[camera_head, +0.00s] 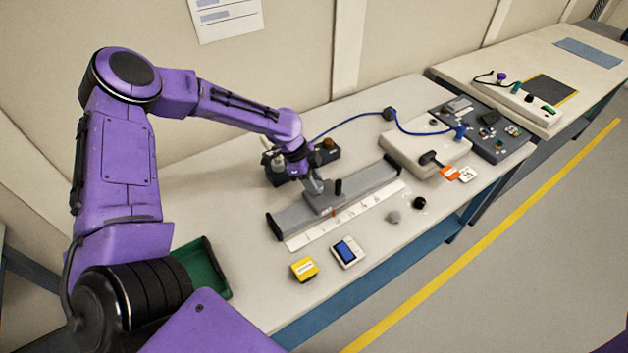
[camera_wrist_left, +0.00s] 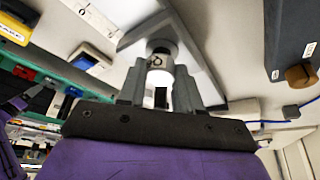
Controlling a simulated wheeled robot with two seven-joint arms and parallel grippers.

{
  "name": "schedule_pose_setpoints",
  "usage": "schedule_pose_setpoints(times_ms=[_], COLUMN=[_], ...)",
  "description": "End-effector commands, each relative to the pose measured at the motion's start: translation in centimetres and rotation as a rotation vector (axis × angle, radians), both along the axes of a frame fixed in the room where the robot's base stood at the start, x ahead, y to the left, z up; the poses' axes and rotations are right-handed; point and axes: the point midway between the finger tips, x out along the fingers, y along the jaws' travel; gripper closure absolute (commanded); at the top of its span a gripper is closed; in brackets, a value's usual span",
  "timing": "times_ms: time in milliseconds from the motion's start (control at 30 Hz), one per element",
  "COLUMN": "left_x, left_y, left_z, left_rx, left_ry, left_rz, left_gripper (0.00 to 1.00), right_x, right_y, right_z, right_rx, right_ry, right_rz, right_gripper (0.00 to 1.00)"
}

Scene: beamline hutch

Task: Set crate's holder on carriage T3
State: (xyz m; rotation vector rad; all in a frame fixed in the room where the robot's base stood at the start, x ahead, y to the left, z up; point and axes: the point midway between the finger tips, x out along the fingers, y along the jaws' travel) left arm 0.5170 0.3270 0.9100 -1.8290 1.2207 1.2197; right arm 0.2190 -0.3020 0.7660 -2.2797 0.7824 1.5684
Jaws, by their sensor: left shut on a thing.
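My left gripper (camera_head: 316,188) is low over the grey rail (camera_head: 372,185), at the grey carriage (camera_head: 325,204). In the left wrist view its two fingers (camera_wrist_left: 159,92) are shut on a small pale cylindrical holder (camera_wrist_left: 160,62) with a dark mark on its side. The holder's far end is close to a grey surface beyond; I cannot tell whether it touches or is seated. In the head view the gripper mostly hides the holder. A black post (camera_head: 338,187) stands beside the gripper. The green crate (camera_head: 215,267) is at the table's left end, partly behind my arm; its visible inside looks empty. My right gripper is not in view.
A white scale strip (camera_head: 340,217) runs along the rail's front. A yellow block (camera_head: 304,268), a small screen device (camera_head: 347,252) and two small knobs lie in front. A dark block (camera_head: 328,153) stands behind the rail. A blue cable (camera_head: 350,122) runs behind to the pale box (camera_head: 425,148).

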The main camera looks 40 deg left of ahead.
Motion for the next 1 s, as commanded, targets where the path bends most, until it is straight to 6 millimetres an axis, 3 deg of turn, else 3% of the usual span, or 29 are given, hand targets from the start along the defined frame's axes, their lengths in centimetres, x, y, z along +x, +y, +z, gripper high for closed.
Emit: schedule_pose_setpoints(times_ms=[1000], left_x=[-0.04], left_y=[0.09], left_z=[-0.79], left_rx=[0.0], left_ry=[0.0], left_rz=[0.001], left_gripper=[0.96], right_x=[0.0], right_y=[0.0], right_z=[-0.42], right_rx=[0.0], right_ry=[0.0], right_rz=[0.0], right_gripper=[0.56])
